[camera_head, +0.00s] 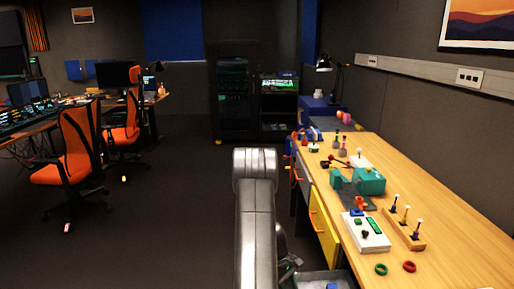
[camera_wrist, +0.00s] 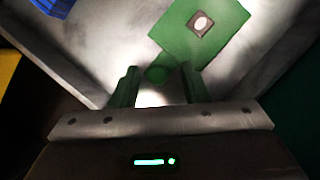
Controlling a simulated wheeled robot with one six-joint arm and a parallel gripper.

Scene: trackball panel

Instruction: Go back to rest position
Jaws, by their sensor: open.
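My gripper (camera_wrist: 159,72) is open in the wrist view, its two green fingers apart and pointing into a grey bin. Beyond the fingertips in the bin is a green block (camera_wrist: 185,32) with a small dark square and white disc on it. In the head view my grey arm reaches down at the centre and mostly hides the gripper. The white trackball panel (camera_head: 352,236), with a green display and a dark ball, sits on the wooden bench (camera_head: 455,235), right of my arm.
The grey bin (camera_head: 345,278) stands low beside the bench, with a blue piece (camera_wrist: 55,5) inside. A yellow drawer front (camera_head: 323,228) is close right of my arm. Pegs (camera_head: 405,225), rings and a teal device (camera_head: 370,180) occupy the bench. Open floor (camera_head: 150,235) lies left; orange chairs (camera_head: 75,150) stand farther left.

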